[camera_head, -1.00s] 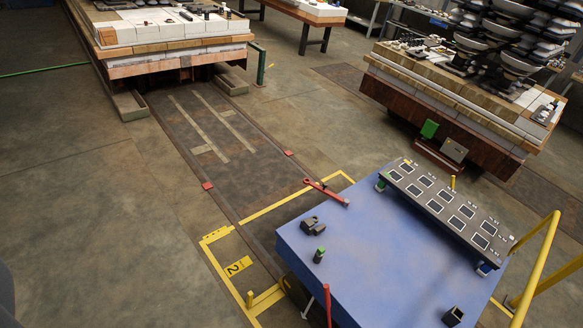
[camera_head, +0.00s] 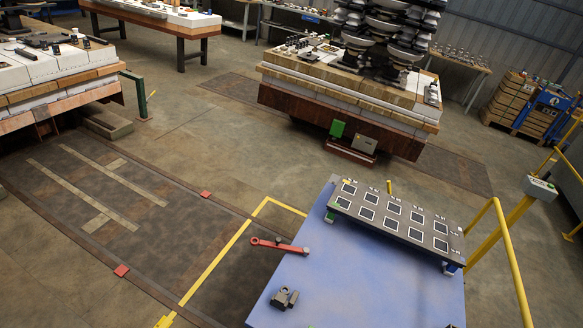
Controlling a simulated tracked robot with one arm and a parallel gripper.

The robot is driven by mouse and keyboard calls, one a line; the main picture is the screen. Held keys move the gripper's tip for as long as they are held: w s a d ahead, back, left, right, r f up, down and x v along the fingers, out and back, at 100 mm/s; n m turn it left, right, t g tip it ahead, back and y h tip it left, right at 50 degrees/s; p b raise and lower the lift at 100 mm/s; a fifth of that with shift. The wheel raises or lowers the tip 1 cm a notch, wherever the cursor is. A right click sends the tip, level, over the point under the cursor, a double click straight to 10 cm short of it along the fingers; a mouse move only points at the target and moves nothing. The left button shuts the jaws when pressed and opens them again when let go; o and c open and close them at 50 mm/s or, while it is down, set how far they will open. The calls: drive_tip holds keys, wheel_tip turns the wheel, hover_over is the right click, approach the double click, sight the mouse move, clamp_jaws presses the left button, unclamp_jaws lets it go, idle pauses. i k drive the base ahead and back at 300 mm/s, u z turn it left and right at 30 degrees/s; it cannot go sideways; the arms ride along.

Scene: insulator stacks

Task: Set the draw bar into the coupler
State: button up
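A red bar with a ring at its left end, which looks like the draw bar (camera_head: 278,245), lies at the far left edge of the blue tabletop (camera_head: 375,283). Its ring end reaches out past the edge, and its right end has a small grey piece. A dark block-shaped fitting (camera_head: 284,298) sits on the tabletop nearer to me. I cannot tell which part is the coupler. A green box (camera_head: 337,128) and a grey box (camera_head: 364,143) sit on a red bracket (camera_head: 350,152) low on the insulator car. My gripper is out of view.
A dark panel with white-framed squares (camera_head: 394,215) stands on the tabletop. Yellow rails (camera_head: 512,262) stand at the right. The insulator car (camera_head: 345,95) is beyond, another white-topped car (camera_head: 50,75) at left. The dark floor track (camera_head: 110,205) is clear.

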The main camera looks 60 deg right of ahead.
sight(304, 251)
drive_tip(key=z, duration=0.4)
drive_tip(key=i, duration=1.05)
drive_tip(key=z, duration=0.55)
